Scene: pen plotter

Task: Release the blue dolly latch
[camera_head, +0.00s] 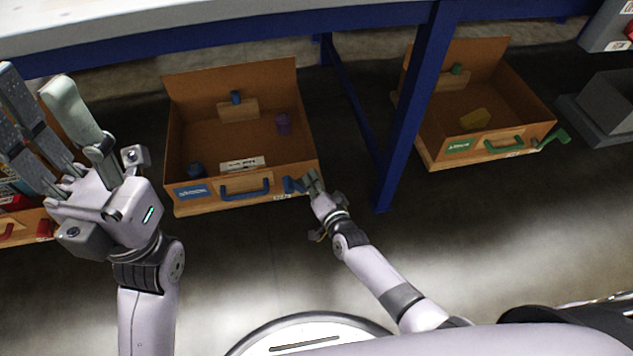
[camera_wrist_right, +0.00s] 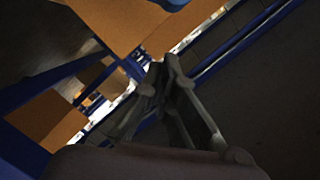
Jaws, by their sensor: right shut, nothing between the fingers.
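The blue-labelled wooden dolly (camera_head: 302,150) sits on the floor under the workbench, in the middle of the head view. A blue handle (camera_head: 245,188) is on its front face. The small blue latch (camera_head: 292,185) is at the front right corner. My right gripper (camera_head: 312,180) is shut and empty, its fingertips just right of the latch; I cannot tell whether they touch it. In the right wrist view its fingers (camera_wrist_right: 165,65) are close together before an orange-brown wooden surface (camera_wrist_right: 110,20). My left gripper (camera_head: 38,88) is open and empty, raised at the left.
A blue bench leg (camera_head: 405,115) stands to the right. Beyond it is a similar green-handled dolly (camera_head: 535,95), with a grey bin (camera_head: 608,105) farther right. Another box with red parts is partly hidden at left. The front floor is clear.

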